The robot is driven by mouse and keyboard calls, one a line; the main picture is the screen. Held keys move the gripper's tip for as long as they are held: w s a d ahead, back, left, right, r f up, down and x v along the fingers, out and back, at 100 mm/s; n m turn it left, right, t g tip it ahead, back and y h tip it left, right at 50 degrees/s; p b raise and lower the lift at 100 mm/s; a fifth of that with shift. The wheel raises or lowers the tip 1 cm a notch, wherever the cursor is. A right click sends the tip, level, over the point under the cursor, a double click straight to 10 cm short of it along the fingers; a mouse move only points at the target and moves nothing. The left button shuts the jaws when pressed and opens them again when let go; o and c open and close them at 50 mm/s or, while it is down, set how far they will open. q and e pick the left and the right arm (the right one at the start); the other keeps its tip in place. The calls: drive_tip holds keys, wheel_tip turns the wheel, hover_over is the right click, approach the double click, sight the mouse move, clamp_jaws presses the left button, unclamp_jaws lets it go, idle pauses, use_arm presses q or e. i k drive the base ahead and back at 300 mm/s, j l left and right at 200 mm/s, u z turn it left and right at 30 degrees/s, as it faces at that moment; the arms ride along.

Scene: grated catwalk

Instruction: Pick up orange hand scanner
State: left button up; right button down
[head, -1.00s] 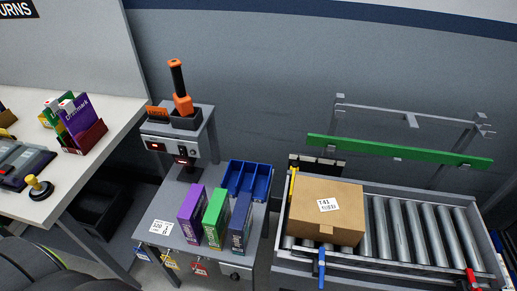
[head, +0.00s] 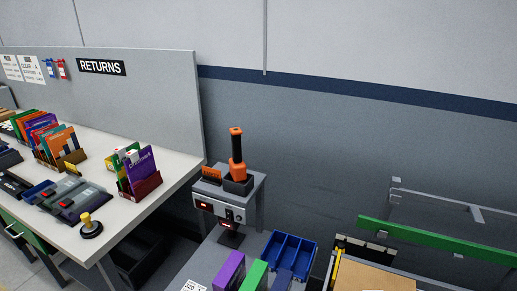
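The orange hand scanner (head: 237,166) stands upright with its black handle pointing up. It sits in a dark holder (head: 238,186) on top of a small grey stand with a front panel (head: 219,209). The stand is at the back of a grey table, just right of the returns desk. Neither of my grippers shows in the head view.
The white returns desk (head: 103,246) at left holds books in racks and a yellow knob (head: 88,221). A blue divided bin (head: 288,257), purple and green boxes stand in front of the scanner stand. A cardboard box (head: 372,277) and green rail (head: 437,241) are at right.

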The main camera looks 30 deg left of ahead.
sight(237, 167)
drive_tip(key=u, duration=1.1)
